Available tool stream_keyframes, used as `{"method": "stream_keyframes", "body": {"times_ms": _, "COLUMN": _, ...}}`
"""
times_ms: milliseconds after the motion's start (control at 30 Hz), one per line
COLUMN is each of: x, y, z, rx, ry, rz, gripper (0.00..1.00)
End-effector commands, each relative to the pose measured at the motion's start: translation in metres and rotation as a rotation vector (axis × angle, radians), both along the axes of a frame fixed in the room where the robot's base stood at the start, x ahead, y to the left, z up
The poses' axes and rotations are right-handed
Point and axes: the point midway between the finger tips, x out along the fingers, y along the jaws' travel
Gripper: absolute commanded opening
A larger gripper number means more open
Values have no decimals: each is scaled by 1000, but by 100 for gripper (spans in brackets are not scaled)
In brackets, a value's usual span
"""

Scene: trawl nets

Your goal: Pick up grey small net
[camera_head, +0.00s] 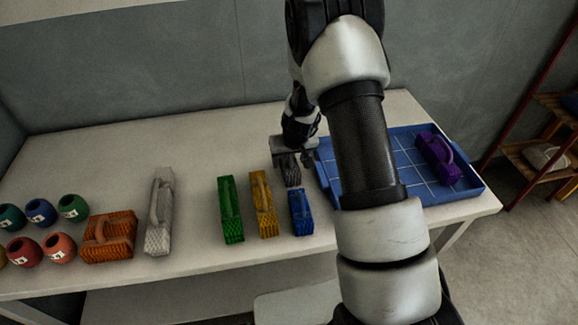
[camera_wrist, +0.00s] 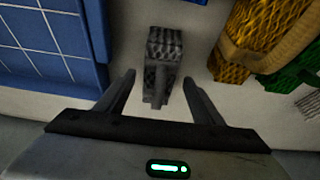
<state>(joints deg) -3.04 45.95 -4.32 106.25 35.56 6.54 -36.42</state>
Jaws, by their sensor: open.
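The grey small net (camera_head: 291,174) lies on the table, between the yellow net and the blue tray. In the wrist view the dark grey net (camera_wrist: 164,48) has a patterned body and a handle pointing toward my gripper. My gripper (camera_wrist: 159,80) is open and empty, with one finger on each side of the handle's line. Gaps show between the fingers and the net. In the head view my gripper (camera_head: 297,153) is at the net's far end and partly covers it.
The blue tray (camera_head: 403,143) holds a purple net (camera_head: 438,158). Blue (camera_head: 301,213), yellow (camera_head: 263,206) and green (camera_head: 231,211) nets lie close by. A larger pale net (camera_head: 159,213), an orange net (camera_head: 109,238) and several numbered pots stand left. The back-left table is clear.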

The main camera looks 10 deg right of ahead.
Motion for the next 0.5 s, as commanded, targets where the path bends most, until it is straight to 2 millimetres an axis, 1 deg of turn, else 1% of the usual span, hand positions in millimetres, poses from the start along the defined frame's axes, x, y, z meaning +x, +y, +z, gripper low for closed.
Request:
{"method": "stream_keyframes", "body": {"times_ms": 33, "x": 4, "y": -1, "z": -9, "rx": 0, "ry": 3, "rz": 0, "gripper": 61}}
{"method": "stream_keyframes", "body": {"times_ms": 200, "x": 14, "y": 0, "z": -29, "rx": 0, "ry": 3, "rz": 0, "gripper": 61}}
{"method": "stream_keyframes", "body": {"times_ms": 300, "x": 17, "y": -1, "z": -34, "rx": 0, "ry": 1, "rz": 0, "gripper": 61}}
{"method": "stream_keyframes", "body": {"times_ms": 500, "x": 17, "y": -1, "z": -34, "rx": 0, "ry": 0, "rz": 0, "gripper": 61}}
